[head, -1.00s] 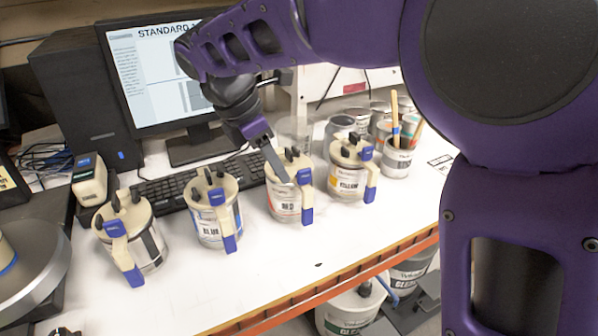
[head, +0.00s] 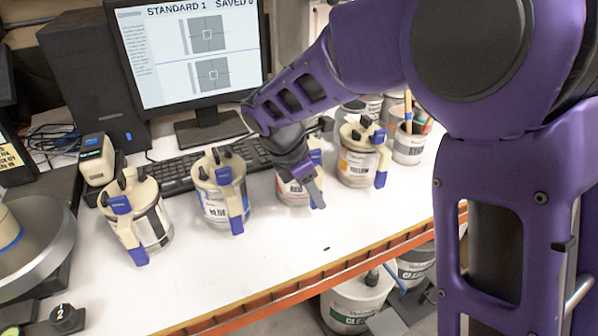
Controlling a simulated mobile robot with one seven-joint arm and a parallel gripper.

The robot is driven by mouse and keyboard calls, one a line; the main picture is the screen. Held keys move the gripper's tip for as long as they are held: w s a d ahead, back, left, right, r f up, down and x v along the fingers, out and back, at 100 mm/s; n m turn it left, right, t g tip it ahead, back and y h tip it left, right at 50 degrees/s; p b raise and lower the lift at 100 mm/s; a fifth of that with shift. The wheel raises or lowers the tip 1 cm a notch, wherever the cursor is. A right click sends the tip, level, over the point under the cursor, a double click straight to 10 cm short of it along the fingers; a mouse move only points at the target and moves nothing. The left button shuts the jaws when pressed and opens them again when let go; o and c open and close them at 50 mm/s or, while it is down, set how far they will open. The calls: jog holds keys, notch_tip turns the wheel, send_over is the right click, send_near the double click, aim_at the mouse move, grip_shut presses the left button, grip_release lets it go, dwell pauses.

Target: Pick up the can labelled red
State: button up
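The can labelled red (head: 287,193) stands upright on the white bench, third from the left in a row of similar cans with pale lids and handles. My gripper (head: 316,196) is right over and in front of it, pointing down. It hides most of the lid and part of the label. A blue-tipped piece of the can's handle shows just behind my gripper. Only one side of the fingers shows, so I cannot tell whether they are open or shut, or whether they touch the can.
A black-labelled can (head: 150,230) and the blue can (head: 213,205) stand left; the yellow can (head: 357,165) stands close on the right. A keyboard (head: 170,172) and monitor (head: 190,60) are behind.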

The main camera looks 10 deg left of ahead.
jog(key=shift+f, duration=0.1)
grip_shut()
dwell(1.4)
